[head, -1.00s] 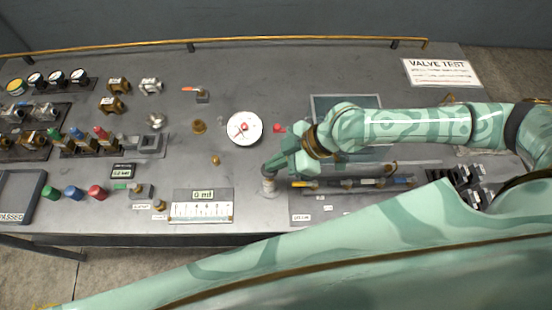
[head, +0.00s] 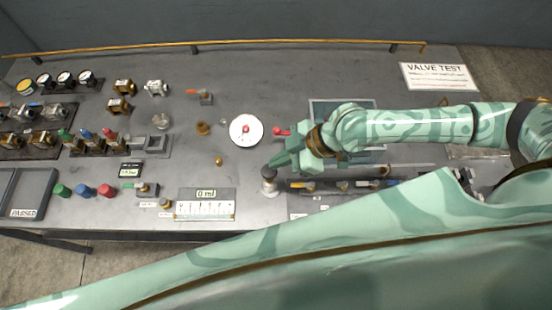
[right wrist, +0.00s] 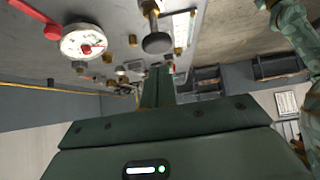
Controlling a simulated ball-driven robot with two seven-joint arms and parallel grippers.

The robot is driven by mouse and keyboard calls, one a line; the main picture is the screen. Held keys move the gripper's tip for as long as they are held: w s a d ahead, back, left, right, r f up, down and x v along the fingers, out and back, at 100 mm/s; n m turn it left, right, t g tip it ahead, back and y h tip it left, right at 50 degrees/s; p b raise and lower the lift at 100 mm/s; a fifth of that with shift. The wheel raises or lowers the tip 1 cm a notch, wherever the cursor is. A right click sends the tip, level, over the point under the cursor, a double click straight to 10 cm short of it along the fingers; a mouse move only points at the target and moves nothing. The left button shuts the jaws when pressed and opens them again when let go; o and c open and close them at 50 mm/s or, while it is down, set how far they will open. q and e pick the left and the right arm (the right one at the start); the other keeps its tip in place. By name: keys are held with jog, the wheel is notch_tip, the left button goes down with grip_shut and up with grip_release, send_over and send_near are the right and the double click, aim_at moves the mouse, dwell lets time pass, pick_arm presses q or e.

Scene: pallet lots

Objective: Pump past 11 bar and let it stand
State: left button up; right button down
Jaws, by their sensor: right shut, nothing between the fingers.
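The pump knob (head: 268,172) is a dark round cap on a short pale post near the front of the bench. In the right wrist view the dark knob (right wrist: 157,42) sits on a brass stem. My right gripper (head: 275,162) is shut and empty, just above and beside the knob; touching or apart I cannot tell. Its closed fingers (right wrist: 158,75) point toward the bench in the right wrist view. The round white gauge (head: 246,130) has a red mark at its middle; its dial shows larger in the right wrist view (right wrist: 83,40), but I cannot read it. My left gripper is not in view.
A red lever (head: 283,132) is right of the gauge. Tools lie on a tray (head: 300,196) under my right arm. Several valves and colored caps fill the left side. A brass rail (head: 240,43) runs behind.

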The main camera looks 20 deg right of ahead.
jog(key=v, duration=0.8)
jog(key=shift+s+f, duration=0.1)
dwell(1.2)
